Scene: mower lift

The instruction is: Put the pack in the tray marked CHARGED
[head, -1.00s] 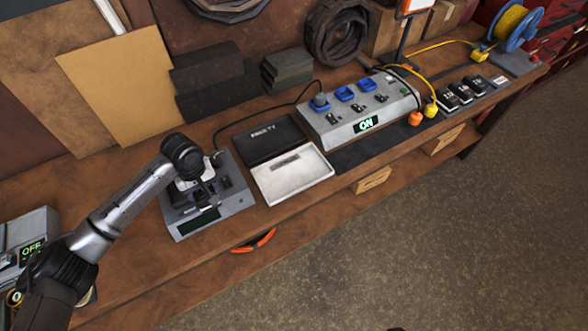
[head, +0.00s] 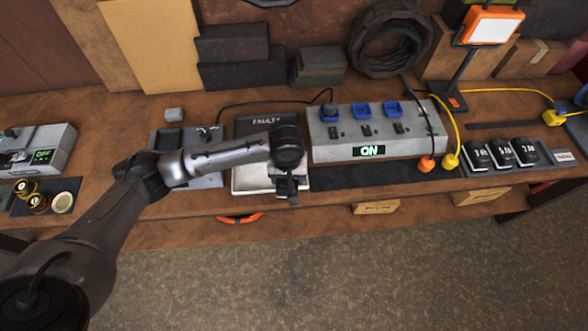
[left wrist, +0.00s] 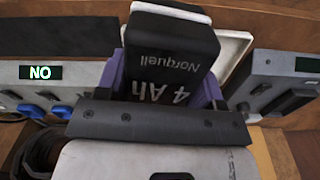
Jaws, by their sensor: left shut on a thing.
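My left gripper (head: 287,186) is shut on a dark battery pack (left wrist: 172,45), lettered "Norquell" and "4 Ah" in the left wrist view. Its purple fingers flank the pack there. In the head view the gripper is over the pale, open tray (head: 243,182), and the arm covers much of it. Any marking on this tray is hidden or unreadable. The pale tray's edge also shows behind the pack in the left wrist view (left wrist: 237,46). Whether the pack touches it, I cannot tell. A dark tray (head: 262,124) marked "FAULTY" adjoins it behind. My right gripper is not in view.
A grey device (head: 205,181) stands left of the trays. A charger with blue sockets and an "ON" display (head: 369,151) stands to the right. Several packs (head: 503,153) sit farther right. A black cable (head: 262,103) runs behind the trays. A dark mat (head: 365,176) lies clear.

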